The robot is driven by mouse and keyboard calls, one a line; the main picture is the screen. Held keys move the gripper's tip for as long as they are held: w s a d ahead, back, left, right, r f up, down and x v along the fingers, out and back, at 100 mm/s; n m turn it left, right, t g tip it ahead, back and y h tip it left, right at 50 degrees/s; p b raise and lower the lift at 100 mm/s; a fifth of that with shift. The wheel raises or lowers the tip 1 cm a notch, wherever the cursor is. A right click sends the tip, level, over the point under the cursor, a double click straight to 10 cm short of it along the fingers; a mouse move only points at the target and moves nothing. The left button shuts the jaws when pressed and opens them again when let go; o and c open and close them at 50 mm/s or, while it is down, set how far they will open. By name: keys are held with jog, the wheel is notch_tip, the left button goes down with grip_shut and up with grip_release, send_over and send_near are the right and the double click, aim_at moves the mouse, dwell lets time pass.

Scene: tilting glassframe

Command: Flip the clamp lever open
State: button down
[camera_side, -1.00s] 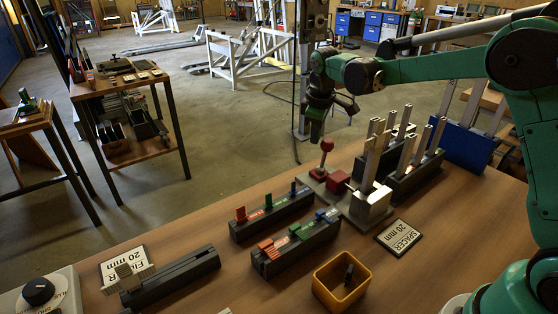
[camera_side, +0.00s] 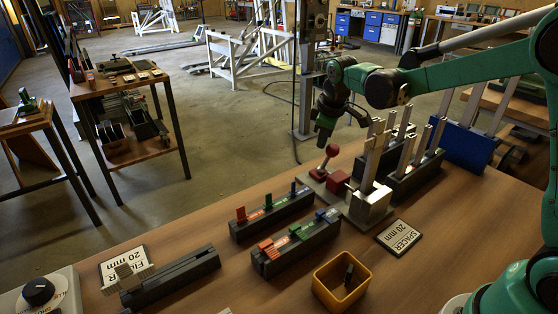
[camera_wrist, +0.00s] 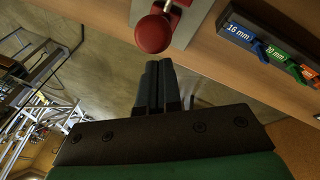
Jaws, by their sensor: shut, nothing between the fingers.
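The clamp lever is a short metal rod with a red ball knob (camera_side: 332,150) on top, standing upright on the grey clamp base (camera_side: 316,174) near the table's far edge. A red block (camera_side: 338,181) sits beside it on the same base. In the wrist view the red knob (camera_wrist: 153,33) is just beyond my fingertips, and a gap shows between them. My gripper (camera_side: 325,136) points down, just above and left of the knob in the side view. In the wrist view its two dark fingers (camera_wrist: 158,70) are closed together with nothing between them.
A metal block with tall upright bars (camera_side: 372,200) stands right of the lever. Racks with coloured spacers (camera_side: 272,218) lie in front. A yellow bin (camera_side: 342,282) and a spacer sign (camera_side: 399,237) are nearer. Open floor lies beyond the table edge.

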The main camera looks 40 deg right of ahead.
jog(key=w+a+r, duration=0.2)
jog(key=w+r, duration=0.1)
jog(key=w, duration=0.1)
jog(key=s+d+r+m+y, duration=0.1)
jog(key=s+d+r+m, duration=0.2)
jog(key=r, duration=0.6)
notch_tip(320, 180, down, 12)
jog(key=m, duration=0.1)
jog(key=shift+s+r, duration=0.15)
jog(key=shift+s, duration=0.1)
dwell(0.3)
jog(key=shift+d, duration=0.1)
